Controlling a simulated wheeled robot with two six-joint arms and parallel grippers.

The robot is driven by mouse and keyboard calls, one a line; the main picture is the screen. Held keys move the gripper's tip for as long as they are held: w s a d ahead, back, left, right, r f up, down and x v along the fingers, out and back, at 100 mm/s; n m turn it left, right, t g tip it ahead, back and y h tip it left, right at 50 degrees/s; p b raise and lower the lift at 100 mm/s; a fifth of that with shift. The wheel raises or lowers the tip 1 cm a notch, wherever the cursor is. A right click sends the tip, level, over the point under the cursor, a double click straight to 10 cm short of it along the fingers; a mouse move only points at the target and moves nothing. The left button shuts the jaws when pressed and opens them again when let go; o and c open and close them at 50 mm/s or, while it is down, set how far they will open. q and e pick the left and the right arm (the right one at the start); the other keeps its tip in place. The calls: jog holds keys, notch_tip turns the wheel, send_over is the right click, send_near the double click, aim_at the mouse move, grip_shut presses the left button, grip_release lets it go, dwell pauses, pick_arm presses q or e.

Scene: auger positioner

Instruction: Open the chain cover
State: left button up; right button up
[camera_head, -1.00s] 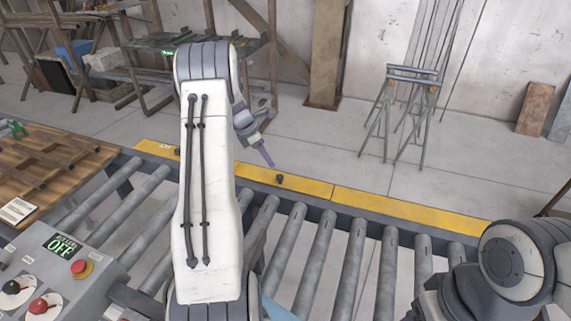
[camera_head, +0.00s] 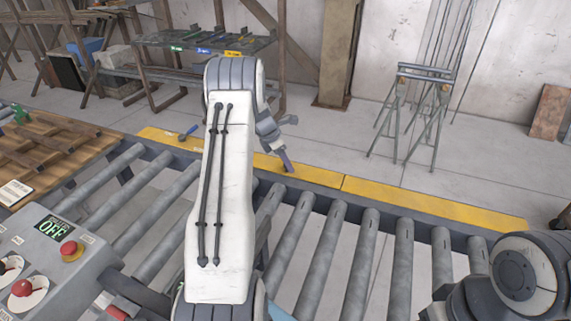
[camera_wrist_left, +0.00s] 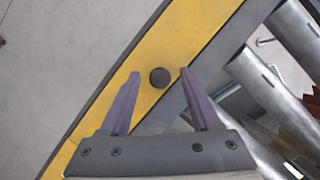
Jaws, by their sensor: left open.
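The chain cover is a long yellow strip (camera_head: 430,206) along the far side of the roller conveyor; it looks closed and flat. A round dark knob (camera_wrist_left: 160,77) stands on the yellow cover in the left wrist view. My left gripper (camera_head: 289,148) is over the cover in the head view, hiding the knob there. In the left wrist view my left gripper (camera_wrist_left: 160,72) is open, with one purple finger on each side of the knob; I cannot tell whether they touch it. My right arm shows at the lower right, but its gripper is out of view.
Grey rollers (camera_head: 325,250) fill the near side. A control box (camera_head: 60,250) with a red button and an OFF display is at lower left. A small blue-handled item (camera_head: 187,132) lies by the cover's left part. Sawhorses (camera_head: 410,115) stand on open floor behind.

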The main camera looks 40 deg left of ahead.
pick_arm(q)
grip_shut()
dwell(1.4)
